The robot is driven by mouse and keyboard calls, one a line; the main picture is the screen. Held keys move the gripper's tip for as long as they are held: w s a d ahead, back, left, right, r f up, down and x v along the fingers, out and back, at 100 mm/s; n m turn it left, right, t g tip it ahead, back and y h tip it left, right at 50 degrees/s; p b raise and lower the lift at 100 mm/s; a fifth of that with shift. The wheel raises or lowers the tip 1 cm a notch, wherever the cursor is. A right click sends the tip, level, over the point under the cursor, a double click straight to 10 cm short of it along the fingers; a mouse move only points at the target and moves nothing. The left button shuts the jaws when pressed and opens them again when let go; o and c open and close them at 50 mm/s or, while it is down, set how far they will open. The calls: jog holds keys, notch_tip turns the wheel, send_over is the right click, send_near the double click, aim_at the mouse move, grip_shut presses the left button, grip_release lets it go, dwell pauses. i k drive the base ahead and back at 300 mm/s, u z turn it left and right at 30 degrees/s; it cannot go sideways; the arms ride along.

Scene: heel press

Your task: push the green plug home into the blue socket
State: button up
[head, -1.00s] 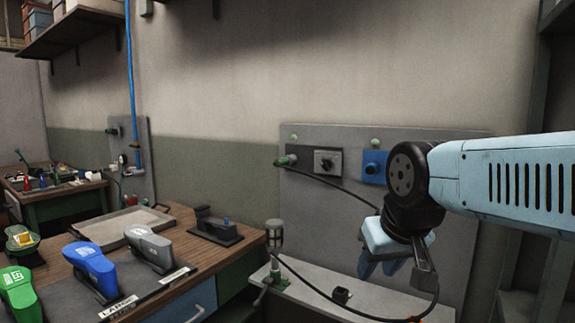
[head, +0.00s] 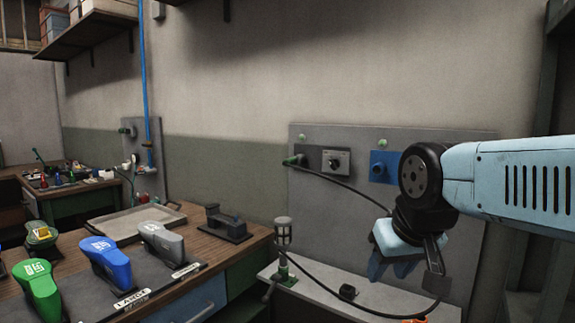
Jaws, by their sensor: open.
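The green plug (head: 294,160) is on the upright grey panel, at the left edge of a dark plate. A black cable runs from it to the right and passes behind my arm. The blue socket (head: 379,170) is on the same panel, to the right of the plug, with a round grey opening at its middle. My gripper (head: 389,270) hangs in front of the panel, below and slightly right of the blue socket. Its fingers point down and are apart, with nothing seen between them. It is clear of the plug. How deep the plug sits cannot be told.
A grey socket (head: 335,163) sits between plug and blue socket. A ledge (head: 318,297) below carries a lamp-like post (head: 283,240) and a loose cable. A wooden bench (head: 250,240) at left holds green, blue and grey tools (head: 105,262). Dark shelving stands at right.

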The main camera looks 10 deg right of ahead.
aim_at(293, 161)
jog(key=k, duration=1.15)
jog(key=u, duration=0.6)
jog(key=i, duration=2.05)
jog(key=z, duration=0.3)
